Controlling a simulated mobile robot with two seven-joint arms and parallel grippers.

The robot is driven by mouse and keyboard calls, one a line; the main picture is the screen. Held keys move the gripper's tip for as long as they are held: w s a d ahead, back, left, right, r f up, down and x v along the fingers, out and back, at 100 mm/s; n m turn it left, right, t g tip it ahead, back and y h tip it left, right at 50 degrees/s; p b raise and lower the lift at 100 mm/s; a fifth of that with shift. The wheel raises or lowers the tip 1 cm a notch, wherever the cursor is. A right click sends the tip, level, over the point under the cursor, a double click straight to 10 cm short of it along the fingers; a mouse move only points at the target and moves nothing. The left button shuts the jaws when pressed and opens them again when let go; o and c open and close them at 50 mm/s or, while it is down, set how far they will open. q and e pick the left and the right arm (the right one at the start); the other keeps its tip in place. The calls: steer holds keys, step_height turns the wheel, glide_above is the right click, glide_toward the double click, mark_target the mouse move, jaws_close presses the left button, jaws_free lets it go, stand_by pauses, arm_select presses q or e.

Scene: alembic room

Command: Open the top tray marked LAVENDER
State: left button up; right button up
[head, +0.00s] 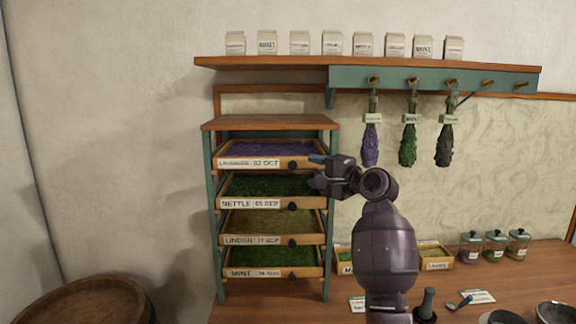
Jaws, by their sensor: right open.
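The top tray marked LAVENDER (235,163) sits in the upper level of a green-posted wooden rack (270,124), with purple contents showing behind its front. Its dark round knob (293,165) is on the right part of the front. My right gripper (316,171) is open and empty, just right of the knob, its fingers pointing left. A small gap seems to lie between the fingertips and the knob; contact cannot be told for sure. The gripper hides part of the rack's right post. My left gripper is not in view.
Below are trays marked NETTLE (237,204), LINDEN (240,240) and MINT (242,273). Herb bundles (409,145) hang from a shelf (360,64) at right. Jars (495,246), small boxes and bowls stand on the counter (545,262). A barrel (85,300) stands at lower left.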

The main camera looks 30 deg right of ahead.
mark_target(295, 166)
steer(key=p+x, duration=0.1)
steer(key=x, duration=0.9)
steer(key=shift+a+f, duration=0.1)
steer(key=shift+a, duration=0.05)
steer(key=shift+c, duration=0.2)
jaws_close()
